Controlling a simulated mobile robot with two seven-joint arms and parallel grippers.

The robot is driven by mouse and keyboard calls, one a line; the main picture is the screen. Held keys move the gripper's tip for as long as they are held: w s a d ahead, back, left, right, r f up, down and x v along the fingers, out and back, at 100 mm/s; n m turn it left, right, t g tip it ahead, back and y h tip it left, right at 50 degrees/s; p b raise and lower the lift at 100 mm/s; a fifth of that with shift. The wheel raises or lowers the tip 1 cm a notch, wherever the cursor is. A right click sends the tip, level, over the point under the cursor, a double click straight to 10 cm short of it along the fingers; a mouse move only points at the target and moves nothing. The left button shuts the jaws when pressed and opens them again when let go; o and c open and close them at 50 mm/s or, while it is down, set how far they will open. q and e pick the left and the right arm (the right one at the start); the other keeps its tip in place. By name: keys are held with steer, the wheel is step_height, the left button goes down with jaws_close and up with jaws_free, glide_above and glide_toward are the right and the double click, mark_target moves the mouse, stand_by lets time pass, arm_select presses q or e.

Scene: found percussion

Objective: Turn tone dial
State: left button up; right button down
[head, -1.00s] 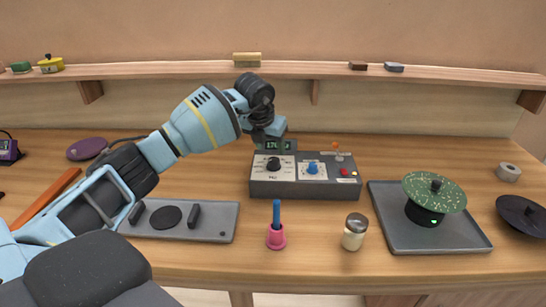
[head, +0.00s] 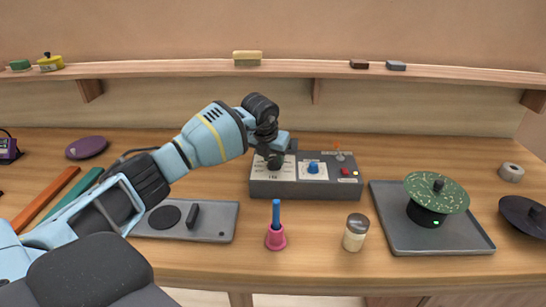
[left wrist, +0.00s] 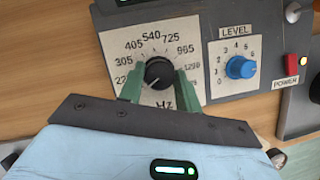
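The grey control box (head: 305,190) stands on the bench. Its black tone dial (left wrist: 159,72) sits on a white scale plate with frequency numbers marked in Hz. My left gripper (head: 275,158) is at the dial, pointing down to it. In the left wrist view its two green fingers (left wrist: 159,85) stand either side of the dial, apart, with what looks like a small gap at each side. Contact cannot be told for certain. The dial is mostly hidden in the head view. My right gripper is not in view.
A blue level knob (left wrist: 240,67) and a red power switch (left wrist: 291,60) are right of the dial. A pink holder (head: 276,238) with a blue handle and a shaker (head: 355,232) stand in front. A grey tray (head: 390,220) is at the right.

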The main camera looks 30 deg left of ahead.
arm_select(q)
steer(key=c, duration=0.4)
steer(key=shift+o, duration=0.2)
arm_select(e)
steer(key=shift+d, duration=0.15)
arm_select(q)
steer(key=m+h, duration=0.1)
steer(key=m, duration=0.3)
steer(key=shift+a+f+b, duration=0.1)
steer(key=shift+a+b, duration=0.05)
steer(key=shift+b, duration=0.25)
steer(key=shift+m+h, duration=0.5)
steer(key=shift+m, duration=0.2)
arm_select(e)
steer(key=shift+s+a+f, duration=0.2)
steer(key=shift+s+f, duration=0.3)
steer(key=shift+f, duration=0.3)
arm_select(q)
steer(key=shift+m, duration=0.3)
steer(key=o, duration=1)
steer(key=shift+c, duration=0.2)
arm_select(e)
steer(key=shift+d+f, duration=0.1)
